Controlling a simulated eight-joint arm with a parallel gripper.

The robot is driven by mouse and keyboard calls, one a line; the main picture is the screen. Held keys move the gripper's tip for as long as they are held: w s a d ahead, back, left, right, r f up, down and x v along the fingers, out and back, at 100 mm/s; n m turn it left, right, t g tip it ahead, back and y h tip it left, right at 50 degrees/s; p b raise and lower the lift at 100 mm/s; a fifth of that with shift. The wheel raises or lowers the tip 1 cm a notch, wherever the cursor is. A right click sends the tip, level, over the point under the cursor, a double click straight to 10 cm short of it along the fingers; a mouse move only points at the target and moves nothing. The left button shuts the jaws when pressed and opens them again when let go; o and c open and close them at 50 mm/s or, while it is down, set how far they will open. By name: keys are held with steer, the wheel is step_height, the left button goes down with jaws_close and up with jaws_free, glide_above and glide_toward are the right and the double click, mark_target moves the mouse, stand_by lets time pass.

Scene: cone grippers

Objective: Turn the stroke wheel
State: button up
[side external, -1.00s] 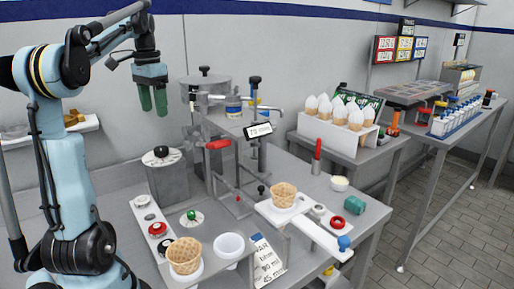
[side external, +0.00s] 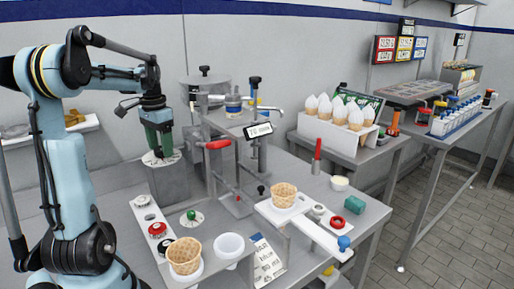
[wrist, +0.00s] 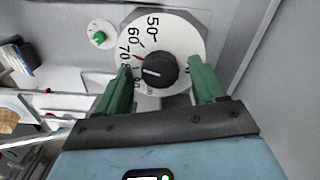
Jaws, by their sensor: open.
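The stroke wheel is a white dial (wrist: 185,35) with black numbers and a black centre knob (wrist: 158,71). In the wrist view a red mark shows on the dial left of the knob. In the side view the dial (side external: 152,160) lies on top of a grey metal box (side external: 170,185). My gripper (side external: 160,152) points down right over the dial. In the wrist view my gripper (wrist: 163,75) is open, its green fingers on either side of the black knob with a gap to each. Whether the fingertips touch the dial I cannot tell.
A green knob (wrist: 99,38) on a white disc sits near the box. A panel of red and black buttons (side external: 157,229) and a waffle bowl (side external: 185,256) stand in front.

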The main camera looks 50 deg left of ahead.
steer(key=shift+f, duration=0.1)
steer(key=c, duration=1.1)
steer(key=shift+o, duration=0.2)
steer(key=shift+n, duration=0.3)
steer(key=n, duration=1.1)
steer(key=o, duration=1.1)
steer(key=shift+c, duration=0.2)
